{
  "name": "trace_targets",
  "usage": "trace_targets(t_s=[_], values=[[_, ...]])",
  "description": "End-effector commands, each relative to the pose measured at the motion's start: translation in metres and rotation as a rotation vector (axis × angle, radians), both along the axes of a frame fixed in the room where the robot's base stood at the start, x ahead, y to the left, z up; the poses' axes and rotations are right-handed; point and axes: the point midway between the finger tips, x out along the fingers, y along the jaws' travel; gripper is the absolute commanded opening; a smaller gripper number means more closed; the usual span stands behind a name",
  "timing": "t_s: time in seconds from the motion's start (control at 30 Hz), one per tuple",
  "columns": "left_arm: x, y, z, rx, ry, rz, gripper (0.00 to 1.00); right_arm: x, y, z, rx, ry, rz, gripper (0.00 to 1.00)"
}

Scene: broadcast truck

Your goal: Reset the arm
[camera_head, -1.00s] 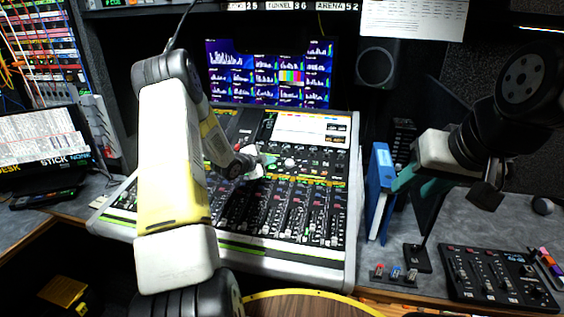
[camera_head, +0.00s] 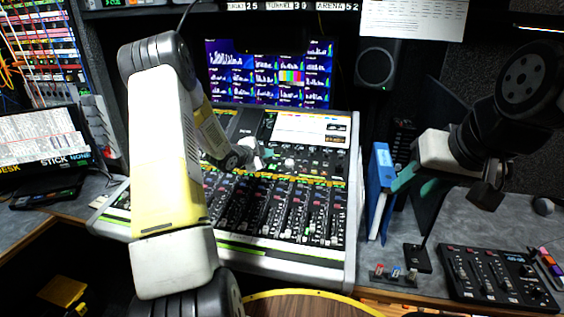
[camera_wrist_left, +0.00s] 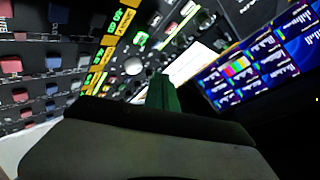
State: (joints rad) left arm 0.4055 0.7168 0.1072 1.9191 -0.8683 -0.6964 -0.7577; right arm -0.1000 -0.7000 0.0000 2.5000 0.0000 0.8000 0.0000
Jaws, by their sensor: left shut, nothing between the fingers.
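My left arm reaches up from the lower left, and its gripper (camera_head: 268,155) is over the mixing console (camera_head: 230,262). The left gripper is shut and empty. In the left wrist view its green fingers (camera_wrist_left: 163,92) are together above the console's knobs and lit strips, with a dark part of the hand hiding the lower view. Whether the fingertips touch the console cannot be told. My right gripper (camera_head: 410,190) is at the right, with two teal fingers apart, close beside a blue binder (camera_head: 381,180). Nothing shows between them.
A screen wall (camera_head: 230,75) stands behind the console and a speaker (camera_head: 377,66) to its right. A small control panel (camera_head: 497,277) and a switch box (camera_head: 394,276) lie on the right desk. A tilted monitor (camera_head: 40,140) stands at the left.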

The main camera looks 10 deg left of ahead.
Motion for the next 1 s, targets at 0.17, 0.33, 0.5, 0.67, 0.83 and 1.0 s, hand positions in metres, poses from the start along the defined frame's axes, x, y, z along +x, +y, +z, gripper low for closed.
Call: trace_targets(t_s=[0.17,0.33,0.5,0.67,0.83,1.0], values=[[-0.001,0.0,0.01,0.0,0.012,0.017,0.0,0.0,0.0,0.0,0.0,0.0,0.0,0.4],[-0.016,0.003,0.061,-0.011,0.085,0.125,0.0,0.0,0.0,0.0,0.0,0.0,0.0,0.4],[-0.062,0.003,0.126,-0.079,0.2,0.306,0.0,0.0,0.0,0.0,0.0,0.0,0.0,0.4],[-0.125,-0.004,0.174,-0.189,0.308,0.47,0.0,0.0,0.0,0.0,0.0,0.0,0.0,0.4],[-0.208,-0.019,0.206,-0.345,0.431,0.622,0.0,0.0,0.0,0.0,0.0,0.0,0.0,0.4],[-0.3,-0.044,0.219,-0.519,0.575,0.734,0.0,0.0,0.0,0.0,0.0,0.0,0.0,0.4]])
